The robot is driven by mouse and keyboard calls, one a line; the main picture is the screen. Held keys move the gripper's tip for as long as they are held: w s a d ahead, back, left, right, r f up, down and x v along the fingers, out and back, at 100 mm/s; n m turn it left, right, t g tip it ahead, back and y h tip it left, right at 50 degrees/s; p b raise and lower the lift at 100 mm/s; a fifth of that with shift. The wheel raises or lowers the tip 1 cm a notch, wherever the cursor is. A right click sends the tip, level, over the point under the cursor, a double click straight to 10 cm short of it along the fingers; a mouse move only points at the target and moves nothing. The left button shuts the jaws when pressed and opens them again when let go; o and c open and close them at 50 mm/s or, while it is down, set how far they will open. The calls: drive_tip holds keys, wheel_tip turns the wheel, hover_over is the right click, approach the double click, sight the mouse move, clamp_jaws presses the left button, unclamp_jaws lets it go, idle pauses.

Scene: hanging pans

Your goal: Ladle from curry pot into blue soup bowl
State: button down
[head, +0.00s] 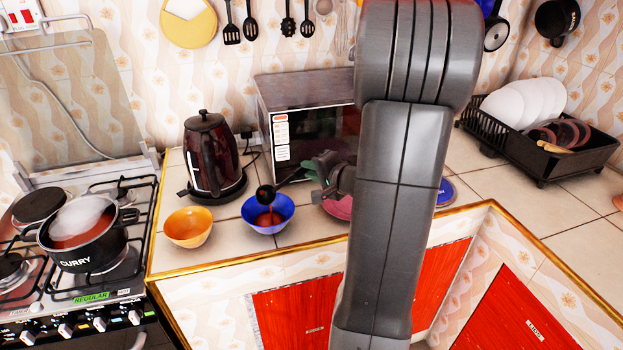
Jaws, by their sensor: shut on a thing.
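The black curry pot (78,262), marked CURRY, stands on the stove at the left, with steam over its reddish-brown contents. The blue soup bowl (280,223) sits on the counter near its front edge, with some reddish-brown liquid in it. My gripper (318,172) is right of and above the blue bowl, shut on the handle of a black ladle (265,194). The ladle's head is over the blue bowl, and reddish-brown liquid shows below it. My arm hides part of the counter to the right.
An orange bowl (189,228) stands left of the blue bowl. A dark red kettle (209,155) and a microwave (300,125) stand behind. A pinkish bowl (338,208) is partly hidden by my arm. A black dish rack (540,135) is at the right. The right front counter is mostly clear.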

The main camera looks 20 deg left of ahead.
drive_tip(key=shift+f+n+t+y+b, duration=0.25)
drive_tip(key=shift+y+b, duration=0.65)
drive_tip(key=shift+b, duration=2.4)
drive_tip(key=shift+f+n+t+y+b, duration=0.25)
drive_tip(key=shift+y+b, duration=0.65)
drive_tip(key=shift+b, duration=2.4)
drive_tip(key=shift+f+n+t+y+b, duration=0.2)
drive_tip(key=shift+y+b, duration=0.7)
drive_tip(key=shift+b, duration=2.4)
drive_tip(key=shift+r+b, duration=0.25)
drive_tip(key=shift+b, duration=0.1)
drive_tip(key=shift+r, duration=0.1)
wheel_tip(320, 180, up, 4)
drive_tip(key=shift+f+p, duration=0.1)
drive_tip(key=shift+p, duration=0.75)
